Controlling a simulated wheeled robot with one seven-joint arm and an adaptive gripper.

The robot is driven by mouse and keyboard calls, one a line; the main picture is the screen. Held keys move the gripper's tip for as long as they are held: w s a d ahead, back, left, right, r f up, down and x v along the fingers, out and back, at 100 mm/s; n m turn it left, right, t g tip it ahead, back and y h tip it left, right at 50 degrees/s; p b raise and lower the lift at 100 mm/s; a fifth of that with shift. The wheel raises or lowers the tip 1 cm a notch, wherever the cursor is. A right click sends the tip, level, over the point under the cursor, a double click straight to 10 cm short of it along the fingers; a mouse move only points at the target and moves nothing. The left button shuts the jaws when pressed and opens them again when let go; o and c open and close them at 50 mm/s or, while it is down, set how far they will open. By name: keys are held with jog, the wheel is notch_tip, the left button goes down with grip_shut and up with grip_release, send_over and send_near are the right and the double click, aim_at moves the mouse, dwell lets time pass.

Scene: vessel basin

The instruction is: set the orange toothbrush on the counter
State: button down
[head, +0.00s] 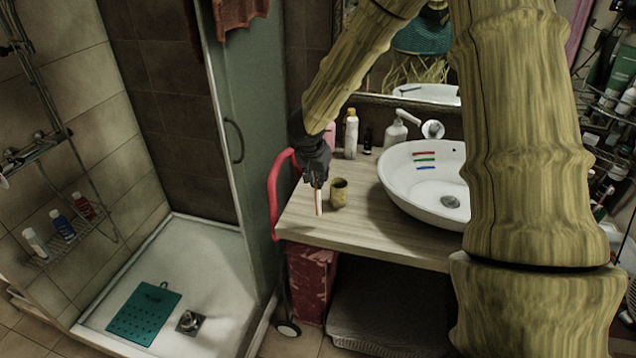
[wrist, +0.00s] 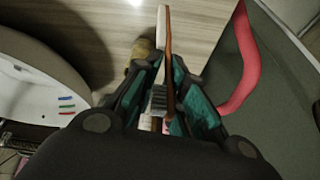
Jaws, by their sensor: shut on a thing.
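My gripper (head: 317,181) is above the left end of the wooden counter (head: 385,232). It is shut on the orange toothbrush (head: 318,202), which hangs below the fingers. In the wrist view the toothbrush (wrist: 164,40) lies between the fingertips (wrist: 160,75), with dark bristles near the palm and the orange and white handle pointing away over the counter. I cannot tell whether the handle's end touches the counter. A brownish-yellow cup (head: 339,194) stands on the counter just right of the toothbrush; in the wrist view it is partly hidden behind the fingers.
A white basin (head: 405,188) with red, green and blue strips inside stands to the right. A bottle (head: 351,134) and a white dispenser (head: 396,130) stand at the back. A red rail (head: 273,198) borders the counter's left side. The counter's front strip is clear.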

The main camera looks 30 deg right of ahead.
jog(key=shift+w+d+f, duration=0.1)
jog(key=shift+w+f, duration=0.05)
jog(key=shift+f, duration=0.75)
jog(key=shift+w+f, duration=0.1)
jog(key=shift+f, duration=0.75)
jog(key=shift+f, duration=0.1)
jog(key=c, duration=1.5)
grip_release()
jog(key=v, duration=1.2)
